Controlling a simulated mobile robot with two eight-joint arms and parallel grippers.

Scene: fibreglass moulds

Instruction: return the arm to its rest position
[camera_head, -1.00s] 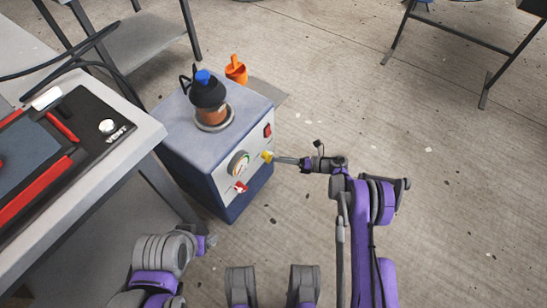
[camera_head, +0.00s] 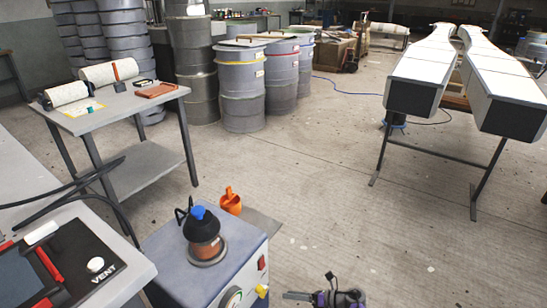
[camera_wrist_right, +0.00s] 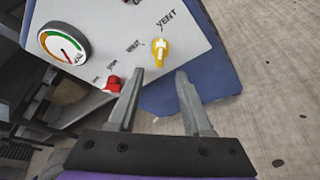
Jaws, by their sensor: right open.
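My right gripper (camera_head: 284,295) shows at the bottom edge of the head view, just right of the blue-grey pump box (camera_head: 225,247). In the right wrist view its two fingers (camera_wrist_right: 160,73) are open, with nothing between them. The yellow vent valve (camera_wrist_right: 160,48) on the box's front panel is ahead of the fingertips, apart from them. It also shows in the head view (camera_head: 262,290). A red knob (camera_wrist_right: 113,83) and a round gauge (camera_wrist_right: 63,43) are to its left. Most of my right arm is below the head view. My left gripper is not in view.
A dark pot with a blue cap (camera_head: 203,234) stands on the box, with an orange cup (camera_head: 230,201) behind it. A table with a vent panel (camera_head: 90,258) is at left. Drums (camera_head: 240,95) and white moulds (camera_head: 435,62) stand farther back. The floor at right is clear.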

